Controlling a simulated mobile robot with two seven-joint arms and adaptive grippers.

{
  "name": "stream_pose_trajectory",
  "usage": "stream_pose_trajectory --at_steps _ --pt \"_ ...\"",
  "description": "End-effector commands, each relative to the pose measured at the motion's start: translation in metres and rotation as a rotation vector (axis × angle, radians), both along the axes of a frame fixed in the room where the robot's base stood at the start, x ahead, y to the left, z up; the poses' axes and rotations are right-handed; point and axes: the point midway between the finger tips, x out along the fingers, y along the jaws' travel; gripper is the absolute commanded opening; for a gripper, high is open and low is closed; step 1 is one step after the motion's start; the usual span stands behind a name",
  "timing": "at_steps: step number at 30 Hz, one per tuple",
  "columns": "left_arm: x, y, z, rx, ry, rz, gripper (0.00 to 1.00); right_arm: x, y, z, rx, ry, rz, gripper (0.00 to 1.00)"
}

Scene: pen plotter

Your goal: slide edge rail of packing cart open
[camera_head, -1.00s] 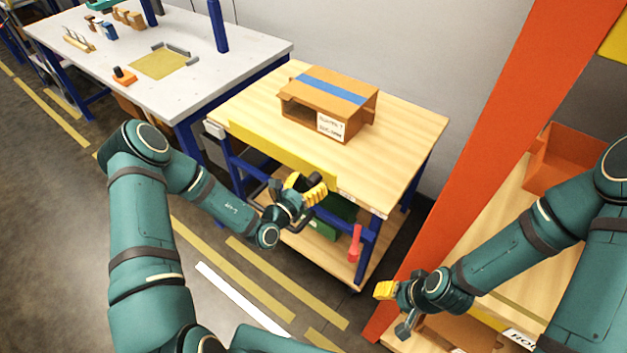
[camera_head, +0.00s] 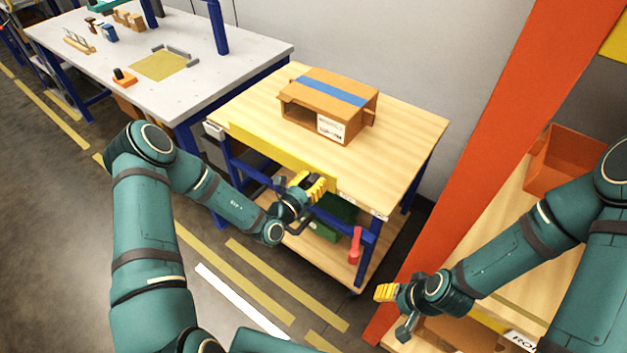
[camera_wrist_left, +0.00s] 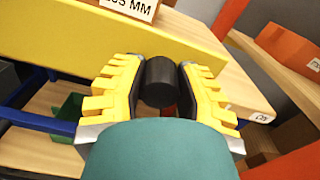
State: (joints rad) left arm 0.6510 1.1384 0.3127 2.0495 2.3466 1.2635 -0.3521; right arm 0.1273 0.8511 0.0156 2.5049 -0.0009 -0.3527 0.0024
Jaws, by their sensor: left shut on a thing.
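The packing cart (camera_head: 405,135) has a pale wooden top and a blue frame. Its yellow edge rail (camera_head: 275,150) runs along the near long side and crosses the left wrist view (camera_wrist_left: 60,35). A black cylindrical knob (camera_wrist_left: 159,82) stands out from the rail there. My left gripper (camera_head: 314,185) is at the rail's right part, with yellow ribbed fingers. In the left wrist view its fingers (camera_wrist_left: 160,85) are shut around the knob, one on each side. My right gripper (camera_head: 388,293) is away at the lower right; its finger gap is unclear.
A cardboard box (camera_head: 310,87) with blue tape sits on the cart top. A green bin (camera_head: 325,225) is on the lower shelf. An orange post (camera_head: 475,150) stands right of the cart.

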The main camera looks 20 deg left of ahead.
Motion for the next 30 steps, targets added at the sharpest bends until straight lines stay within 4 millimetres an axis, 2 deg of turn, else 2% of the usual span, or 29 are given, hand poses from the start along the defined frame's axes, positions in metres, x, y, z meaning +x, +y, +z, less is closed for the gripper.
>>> stream_pose_trajectory --at_steps 2,6,9,12,20,21,23,24,30 --pt "0.0 0.0 -0.008 0.0 -0.001 0.001 0.0 0.0 0.0 -0.002 0.0 0.0 0.0 0.52" --pt "0.0 0.0 -0.038 -0.001 0.004 0.0 0.0 0.001 0.0 -0.008 0.0 -0.003 -0.001 0.52" --pt "0.0 0.0 -0.053 -0.001 0.003 0.001 0.0 0.002 0.0 -0.012 -0.001 -0.005 -0.001 0.52" --pt "0.0 0.0 -0.058 0.0 0.0 0.001 0.0 0.002 0.0 -0.013 -0.001 -0.006 -0.001 0.52" --pt "0.001 0.0 -0.057 0.0 -0.003 0.001 0.0 0.002 0.0 -0.012 -0.001 -0.006 -0.001 0.52" --pt "0.001 0.0 -0.057 0.0 -0.003 0.001 0.39 0.002 0.0 -0.012 -0.001 -0.006 -0.001 0.52" --pt "0.001 0.0 -0.056 0.0 -0.003 0.001 0.6 0.002 0.0 -0.012 -0.001 -0.006 -0.001 0.52" --pt "0.001 0.0 -0.057 0.0 -0.003 0.001 0.66 0.002 0.0 -0.012 -0.001 -0.006 -0.001 0.52" --pt "0.0 0.0 -0.057 0.001 -0.001 0.0 0.66 0.002 0.0 -0.012 -0.001 -0.006 -0.001 0.52"
